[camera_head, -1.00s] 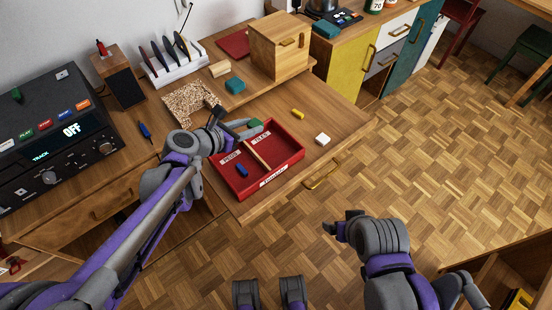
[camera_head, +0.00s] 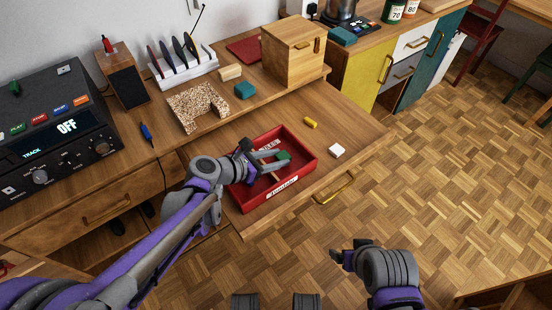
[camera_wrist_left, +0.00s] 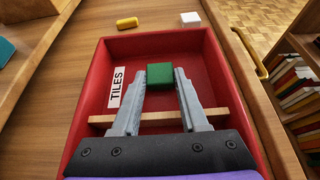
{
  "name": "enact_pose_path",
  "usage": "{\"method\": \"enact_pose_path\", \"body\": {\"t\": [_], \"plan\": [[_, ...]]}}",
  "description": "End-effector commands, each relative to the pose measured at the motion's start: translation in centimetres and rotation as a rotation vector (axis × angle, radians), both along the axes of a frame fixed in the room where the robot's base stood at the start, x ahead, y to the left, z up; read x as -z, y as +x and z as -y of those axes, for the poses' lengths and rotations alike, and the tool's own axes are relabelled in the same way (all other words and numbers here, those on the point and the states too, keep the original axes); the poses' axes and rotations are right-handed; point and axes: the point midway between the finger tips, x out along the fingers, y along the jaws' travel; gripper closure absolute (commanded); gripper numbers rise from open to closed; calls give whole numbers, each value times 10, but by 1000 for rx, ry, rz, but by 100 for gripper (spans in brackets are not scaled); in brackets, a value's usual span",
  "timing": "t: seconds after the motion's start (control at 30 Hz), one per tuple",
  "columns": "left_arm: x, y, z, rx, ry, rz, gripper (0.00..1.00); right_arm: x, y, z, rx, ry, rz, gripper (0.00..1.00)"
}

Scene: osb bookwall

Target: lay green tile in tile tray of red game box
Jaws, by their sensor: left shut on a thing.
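The red game box (camera_head: 303,172) lies in the open drawer, with a wooden divider (camera_wrist_left: 100,120) across it. The compartment labelled TILES (camera_wrist_left: 117,87) is the far one in the left wrist view. My left gripper (camera_head: 280,158) reaches over the box. Its fingers are shut on the green tile (camera_wrist_left: 160,75), which also shows in the head view (camera_head: 284,154). The tile is over or in the TILES compartment; I cannot tell whether it touches the floor. My arm hides part of the other compartment. My right gripper (camera_head: 346,254) hangs over the floor, away from the box.
A yellow block (camera_head: 310,122) and a white block (camera_head: 337,150) lie in the drawer beside the box. The drawer has bare room around the box.

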Motion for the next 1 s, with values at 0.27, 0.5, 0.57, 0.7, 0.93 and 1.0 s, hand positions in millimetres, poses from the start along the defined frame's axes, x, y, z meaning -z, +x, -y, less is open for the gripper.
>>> {"method": "enact_pose_path", "body": {"t": [0.27,0.5,0.57,0.7,0.93,1.0], "plan": [[2,0,0,0,0,0,100,1,0,0,0,0,0,14],[4,0,0,0,0,0,30,2,0,0,0,0,-1,14],[3,0,0,0,0,0,27,2,0,0,0,0,-1,14],[3,0,0,0,0,0,27,2,0,0,0,0,-1,14],[-3,-3,-5,-3,0,0,27,-2,0,0,0,0,1,14],[-8,-8,-13,-3,1,0,27,-5,0,0,0,0,2,14]]}}
